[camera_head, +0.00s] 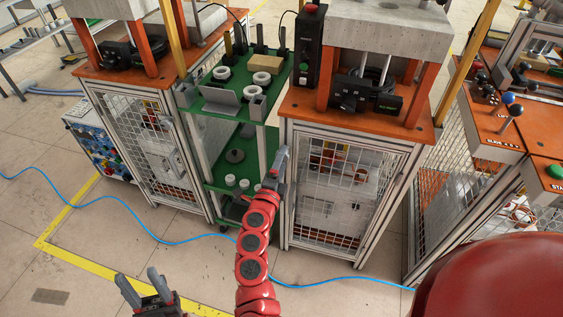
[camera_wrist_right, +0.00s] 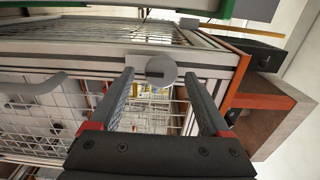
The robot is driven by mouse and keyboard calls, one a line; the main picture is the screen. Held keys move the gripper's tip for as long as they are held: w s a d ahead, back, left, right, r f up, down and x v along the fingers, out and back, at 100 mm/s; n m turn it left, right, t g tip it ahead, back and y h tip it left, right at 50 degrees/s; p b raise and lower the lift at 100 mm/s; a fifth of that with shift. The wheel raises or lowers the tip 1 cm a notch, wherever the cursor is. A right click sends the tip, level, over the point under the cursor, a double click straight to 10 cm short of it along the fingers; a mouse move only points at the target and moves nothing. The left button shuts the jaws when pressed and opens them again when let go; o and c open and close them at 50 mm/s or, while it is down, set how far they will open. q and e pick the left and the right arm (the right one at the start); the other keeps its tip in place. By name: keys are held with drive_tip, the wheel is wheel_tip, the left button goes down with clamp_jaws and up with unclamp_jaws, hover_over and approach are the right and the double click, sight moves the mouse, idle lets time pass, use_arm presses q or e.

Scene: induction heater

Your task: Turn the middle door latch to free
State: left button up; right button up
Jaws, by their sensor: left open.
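The middle door (camera_head: 345,192) is a wire-mesh door in a light metal frame under an orange worktop, and it looks closed. Its latch (camera_wrist_right: 161,70) is a round grey knob on the frame edge in the right wrist view. My right gripper (camera_wrist_right: 159,74) is open, with one finger on each side of the latch and small visible gaps. In the head view my right gripper (camera_head: 280,163) is at the door's left edge, and it hides the latch there. My left gripper (camera_head: 138,276) is open and empty, low at the left above the floor.
A green shelf rack (camera_head: 232,172) with rings and small parts stands just left of the middle cabinet. Another mesh cabinet (camera_head: 150,140) is further left. A blue hose (camera_head: 150,235) crosses the floor. The floor in front is otherwise mostly clear.

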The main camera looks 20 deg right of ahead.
drive_tip(key=p+v, duration=0.1)
drive_tip(key=v, duration=1.6)
drive_tip(key=shift+a, duration=0.2)
drive_tip(key=shift+s, duration=0.15)
